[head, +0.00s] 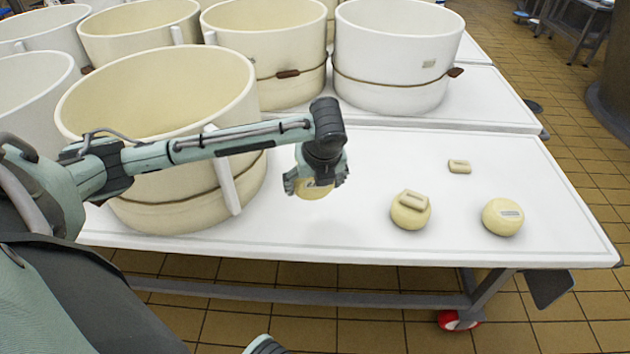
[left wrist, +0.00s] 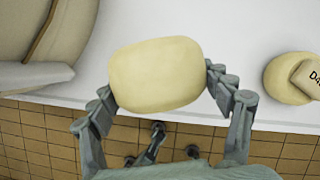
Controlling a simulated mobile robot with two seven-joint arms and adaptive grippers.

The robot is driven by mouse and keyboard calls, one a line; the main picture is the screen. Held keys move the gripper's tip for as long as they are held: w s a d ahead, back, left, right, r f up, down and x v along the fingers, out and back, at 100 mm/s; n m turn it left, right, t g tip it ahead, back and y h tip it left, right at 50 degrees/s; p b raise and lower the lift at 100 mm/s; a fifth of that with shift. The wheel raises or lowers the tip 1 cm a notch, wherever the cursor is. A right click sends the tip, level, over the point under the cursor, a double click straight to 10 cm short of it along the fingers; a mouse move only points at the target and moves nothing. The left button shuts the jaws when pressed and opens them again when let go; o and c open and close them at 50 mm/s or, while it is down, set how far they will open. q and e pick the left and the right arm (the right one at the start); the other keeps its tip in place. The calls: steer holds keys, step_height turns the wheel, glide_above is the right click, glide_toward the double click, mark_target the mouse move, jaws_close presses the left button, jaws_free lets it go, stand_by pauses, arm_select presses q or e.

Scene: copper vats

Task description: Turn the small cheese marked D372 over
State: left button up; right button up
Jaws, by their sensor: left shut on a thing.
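My left gripper (head: 316,184) is shut on a small pale-yellow cheese (head: 315,193), which it holds over the white table. In the left wrist view the held cheese (left wrist: 156,75) sits between the two fingers (left wrist: 163,92) and shows a plain face without a mark. In the head view a greyish patch shows on it between the fingers, too small to read. Another small cheese (head: 409,218) stands to the right with a pale block (head: 414,200) on top. In the left wrist view this block (left wrist: 312,76) bears a partly cut-off mark starting "D4".
A third small cheese (head: 502,219) with a grey label stands near the table's (head: 360,240) right end. A small pale block (head: 459,166) lies behind. A large cream vat (head: 160,190) stands left of the gripper; more vats fill the back. The table between gripper and cheeses is clear.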

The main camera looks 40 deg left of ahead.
mark_target(315, 201)
arm_select(q)
steer(key=shift+f, duration=3.45)
steer(key=shift+f, duration=0.15)
steer(key=shift+f, duration=0.2)
steer(key=shift+f, duration=0.35)
steer(key=o, duration=1.6)
steer(key=shift+c, duration=0.2)
steer(key=v, duration=1.2)
